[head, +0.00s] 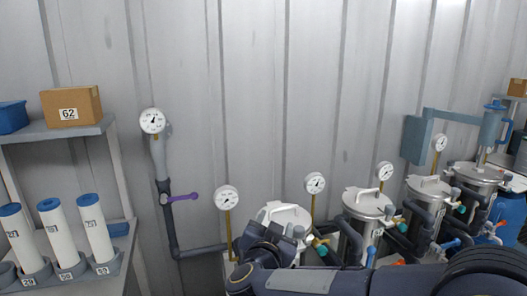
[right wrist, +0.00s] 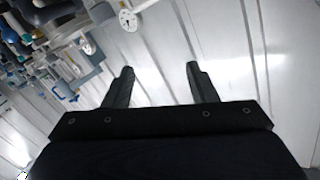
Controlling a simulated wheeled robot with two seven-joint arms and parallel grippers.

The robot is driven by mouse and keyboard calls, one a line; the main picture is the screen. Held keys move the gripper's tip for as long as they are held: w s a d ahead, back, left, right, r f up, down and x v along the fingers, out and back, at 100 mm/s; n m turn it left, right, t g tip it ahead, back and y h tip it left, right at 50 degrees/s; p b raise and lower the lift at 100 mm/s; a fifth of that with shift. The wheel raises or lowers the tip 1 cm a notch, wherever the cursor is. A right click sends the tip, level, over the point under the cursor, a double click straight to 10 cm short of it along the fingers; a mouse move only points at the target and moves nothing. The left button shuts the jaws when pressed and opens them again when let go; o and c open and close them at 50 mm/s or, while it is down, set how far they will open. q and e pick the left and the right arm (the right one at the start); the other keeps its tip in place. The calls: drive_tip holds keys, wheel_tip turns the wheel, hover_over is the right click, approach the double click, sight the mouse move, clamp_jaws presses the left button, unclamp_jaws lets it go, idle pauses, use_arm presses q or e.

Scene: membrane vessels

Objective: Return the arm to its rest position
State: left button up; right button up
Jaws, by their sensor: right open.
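My right arm comes in from the lower right of the head view and lies in front of the nearest vessels. Its dark wrist end covers part of the nearest steel vessel (head: 287,214). In the right wrist view my right gripper (right wrist: 160,82) is open, its two dark fingers apart with only the grey corrugated wall behind them. Nothing is held between the fingers. The fingertips cannot be made out clearly in the head view. My left gripper is in neither view.
Several lidded steel vessels (head: 368,203) with pipes and gauges (head: 315,183) run along the wall. A purple-handled valve (head: 182,197) sits on a grey pipe left of them. A shelf (head: 62,131) at left holds a cardboard box (head: 70,106) and white cylinders (head: 60,236).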

drive_tip(key=s+d+r+n+g+y+p, duration=0.2)
drive_tip(key=s+d+r+n+y+p, duration=0.15)
drive_tip(key=s+d+r+y, duration=0.4)
drive_tip(key=s+d+f+g, duration=0.2)
drive_tip(key=s+d+f, duration=0.1)
drive_tip(key=s, duration=0.5)
drive_tip(key=s+d+f+n+g+p, duration=0.1)
drive_tip(key=s+d+f+g, duration=0.2)
drive_tip(key=s+f, duration=0.3)
drive_tip(key=s+d+f+g, duration=0.3)
drive_tip(key=s+d+f, duration=0.1)
drive_tip(key=s, duration=0.5)
drive_tip(key=shift+s+f+p, duration=0.2)
drive_tip(key=shift+s+p, duration=0.1)
drive_tip(key=shift+s, duration=0.05)
drive_tip(key=shift+n, duration=0.25)
